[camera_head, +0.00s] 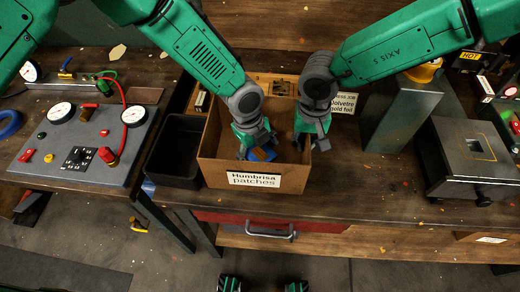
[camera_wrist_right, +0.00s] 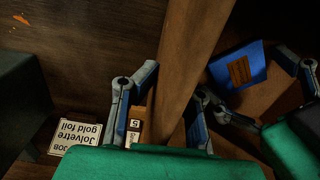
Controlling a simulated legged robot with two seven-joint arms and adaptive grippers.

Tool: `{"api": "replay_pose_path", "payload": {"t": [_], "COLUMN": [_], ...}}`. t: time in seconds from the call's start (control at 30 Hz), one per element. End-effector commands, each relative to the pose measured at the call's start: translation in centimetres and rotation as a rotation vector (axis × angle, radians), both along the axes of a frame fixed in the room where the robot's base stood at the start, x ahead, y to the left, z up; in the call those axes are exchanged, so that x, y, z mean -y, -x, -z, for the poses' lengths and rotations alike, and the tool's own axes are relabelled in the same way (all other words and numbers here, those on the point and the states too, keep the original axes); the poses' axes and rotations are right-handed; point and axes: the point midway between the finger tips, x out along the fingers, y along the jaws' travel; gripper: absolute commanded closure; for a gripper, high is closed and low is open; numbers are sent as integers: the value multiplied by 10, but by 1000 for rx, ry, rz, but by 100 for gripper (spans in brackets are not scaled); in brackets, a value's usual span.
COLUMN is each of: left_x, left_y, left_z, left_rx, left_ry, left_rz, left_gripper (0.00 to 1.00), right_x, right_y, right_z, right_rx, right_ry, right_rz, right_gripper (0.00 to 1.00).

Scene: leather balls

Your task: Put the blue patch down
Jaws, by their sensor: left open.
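The blue patch (camera_head: 264,154) is inside the open cardboard box (camera_head: 211,171) labelled "Humbrisa patches". In the right wrist view the patch (camera_wrist_right: 231,62) is a flat blue piece with an orange printed label. My left gripper (camera_head: 256,147) is down in the box with its fingers apart, right beside the patch; I cannot tell whether a finger touches it. My right gripper (camera_head: 310,138) is at the box's right wall. In the right wrist view its fingers are apart (camera_wrist_right: 172,88), one on each side of the wall (camera_wrist_right: 188,50).
A black bin (camera_head: 173,160) stands left of the box. A gauge panel (camera_head: 95,140) lies further left. A "Jolvetre gold foil" label (camera_head: 343,103) is behind my right gripper. A grey machine (camera_head: 470,160) stands at the right. The table in front right is mostly clear.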

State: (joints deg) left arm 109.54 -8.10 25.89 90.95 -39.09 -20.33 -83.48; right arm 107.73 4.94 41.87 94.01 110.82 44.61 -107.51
Motion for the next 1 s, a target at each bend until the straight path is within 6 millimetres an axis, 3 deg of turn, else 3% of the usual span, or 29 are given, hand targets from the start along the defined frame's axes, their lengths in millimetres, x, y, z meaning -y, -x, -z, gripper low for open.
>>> {"api": "replay_pose_path", "payload": {"t": [0.17,0.4,0.6,1.0], "left_x": [-3,-12,-17,-19], "left_y": [-1,0,0,2], "left_z": [-23,-74,-106,-119], "left_rx": [3,4,2,-1], "left_ry": [1,2,1,-1], "left_rz": [-2,-3,-1,0], "left_gripper": [20,20,20,20], "right_x": [0,1,1,0], "right_y": [0,0,0,0], "right_z": [0,0,0,0], "right_rx": [1,1,0,0], "right_ry": [-2,-1,-1,-1], "right_rz": [0,0,0,0], "right_gripper": [100,100,100,100]}}
